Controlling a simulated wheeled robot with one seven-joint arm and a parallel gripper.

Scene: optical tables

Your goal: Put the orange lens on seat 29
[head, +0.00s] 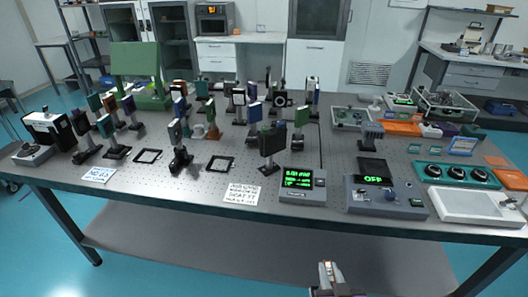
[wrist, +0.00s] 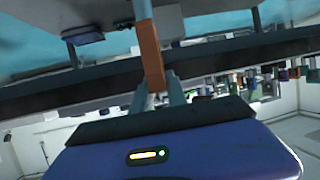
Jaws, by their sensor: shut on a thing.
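My gripper (head: 327,270) is in front of the optical table, below its front edge, at the bottom of the head view. In the wrist view my gripper (wrist: 157,88) is shut on a narrow orange piece (wrist: 150,55), seen edge-on, which I take to be the orange lens. A grey part continues above it. Two empty black square frames lie flat on the table, a left one (head: 148,156) and a right one (head: 220,163). I cannot tell which place is seat 29.
Several mounted optics on posts crowd the table (head: 330,213) behind and beside the frames. A green-lit meter (head: 303,187), a controller reading OFF (head: 387,197) and a white tray (head: 480,206) stand along the front right. A lower shelf (head: 230,240) runs under the table.

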